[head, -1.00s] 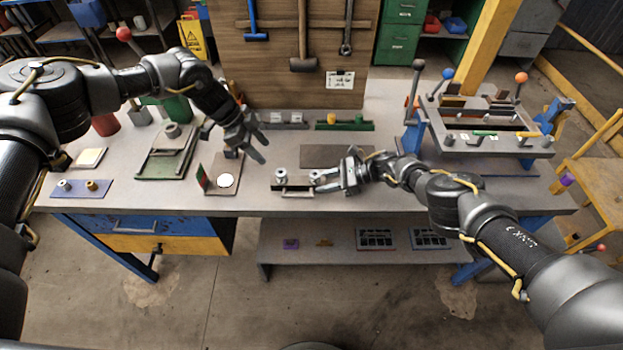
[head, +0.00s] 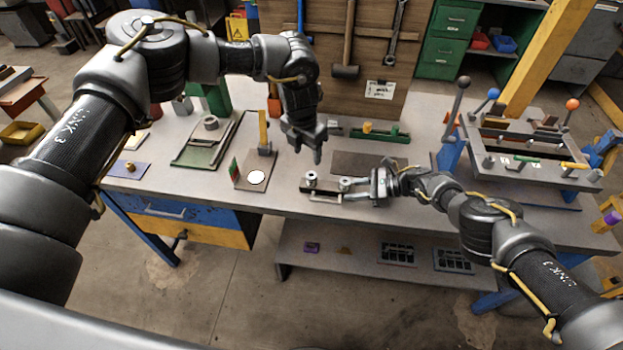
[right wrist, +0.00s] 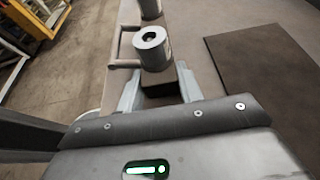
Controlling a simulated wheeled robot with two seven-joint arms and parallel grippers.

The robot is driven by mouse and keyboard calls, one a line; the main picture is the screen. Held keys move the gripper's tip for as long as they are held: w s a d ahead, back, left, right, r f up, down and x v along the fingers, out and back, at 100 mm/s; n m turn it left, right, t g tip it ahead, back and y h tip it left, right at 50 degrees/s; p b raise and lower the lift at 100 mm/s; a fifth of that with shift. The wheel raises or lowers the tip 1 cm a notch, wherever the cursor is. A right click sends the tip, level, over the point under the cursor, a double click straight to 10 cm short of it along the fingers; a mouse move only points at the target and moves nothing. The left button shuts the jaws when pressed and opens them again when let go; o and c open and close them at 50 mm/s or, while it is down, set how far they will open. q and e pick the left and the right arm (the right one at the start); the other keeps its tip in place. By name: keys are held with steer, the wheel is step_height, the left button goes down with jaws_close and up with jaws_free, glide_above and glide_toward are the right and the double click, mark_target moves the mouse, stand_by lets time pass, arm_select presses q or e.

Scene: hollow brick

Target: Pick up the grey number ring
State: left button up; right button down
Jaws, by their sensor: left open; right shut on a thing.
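A dark block fixture (head: 325,192) with a front handle carries two grey cylinders, the left one (head: 312,178) and the right one (head: 345,184). In the right wrist view a grey cylinder with a dark hole in its top (right wrist: 151,48) stands just beyond my fingers. My right gripper (head: 374,190) is shut on the fixture's right end; its fingers (right wrist: 160,90) flank the dark block. My left gripper (head: 307,154) is open and empty, pointing down above the table behind the fixture. No number is readable on any ring.
A board with a white disc (head: 257,178) and a yellow upright handle (head: 263,130) stand left of the fixture. A brass ring sits on a purple mat (head: 128,169) at the left. A dark flat plate (head: 368,164) lies behind my right gripper. A rack (head: 530,150) stands at the right.

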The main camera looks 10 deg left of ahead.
mark_target(311, 176)
arm_select(q)
steer(key=shift+m, duration=0.4)
steer(key=f, duration=0.4)
steer(key=w+f, duration=0.1)
steer(key=f, duration=0.7)
steer(key=shift+w+d, duration=0.15)
steer(key=shift+d, duration=0.25)
steer(key=c, duration=1.1)
step_height(311, 176, up, 10)
steer(key=shift+r, duration=0.1)
arm_select(e)
steer(key=c, duration=0.8)
jaws_free()
steer(key=shift+c, duration=0.2)
steer(key=shift+d, duration=0.1)
